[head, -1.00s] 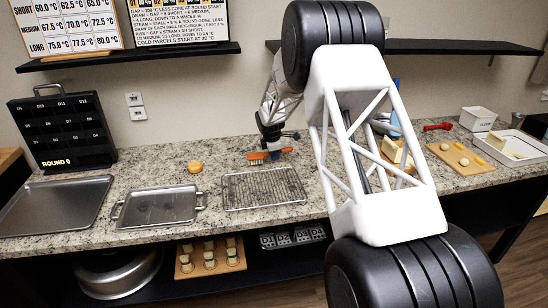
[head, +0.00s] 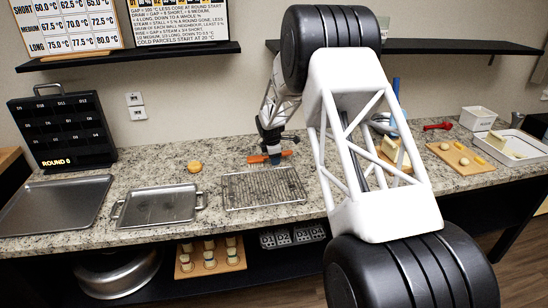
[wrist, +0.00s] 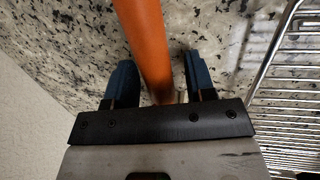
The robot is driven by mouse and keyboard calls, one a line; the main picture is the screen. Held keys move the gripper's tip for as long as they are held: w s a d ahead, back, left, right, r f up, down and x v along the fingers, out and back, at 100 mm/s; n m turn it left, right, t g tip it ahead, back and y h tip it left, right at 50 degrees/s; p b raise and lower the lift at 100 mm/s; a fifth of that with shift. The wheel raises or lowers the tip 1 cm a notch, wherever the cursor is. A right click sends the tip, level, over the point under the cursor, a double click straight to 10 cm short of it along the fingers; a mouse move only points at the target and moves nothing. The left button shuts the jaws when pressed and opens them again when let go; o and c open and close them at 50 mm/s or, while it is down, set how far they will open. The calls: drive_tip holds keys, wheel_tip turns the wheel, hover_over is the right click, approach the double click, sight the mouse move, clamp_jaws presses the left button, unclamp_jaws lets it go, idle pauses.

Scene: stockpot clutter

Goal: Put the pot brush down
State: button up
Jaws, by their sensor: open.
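The pot brush has an orange handle, seen beside my gripper in the head view (head: 257,158). In the wrist view the handle (wrist: 143,35) runs between my two blue fingers, with a gap showing on the right side. My gripper (wrist: 160,68) is open around the handle and points down at the counter. In the head view my gripper (head: 274,161) is low over the granite, just behind the wire rack. The brush appears to lie on the counter; its bristles are hard to make out.
The wire rack (head: 262,188) lies directly in front of the brush. A tray with handles (head: 160,206) and a larger sheet pan (head: 55,206) lie to the left. A small orange-tan round item (head: 194,167) sits behind the handled tray. Boards with food are to the right.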

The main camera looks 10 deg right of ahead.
drive_tip(key=shift+r, duration=0.1)
drive_tip(key=v, duration=1.2)
drive_tip(key=shift+r, duration=0.1)
idle(0.5)
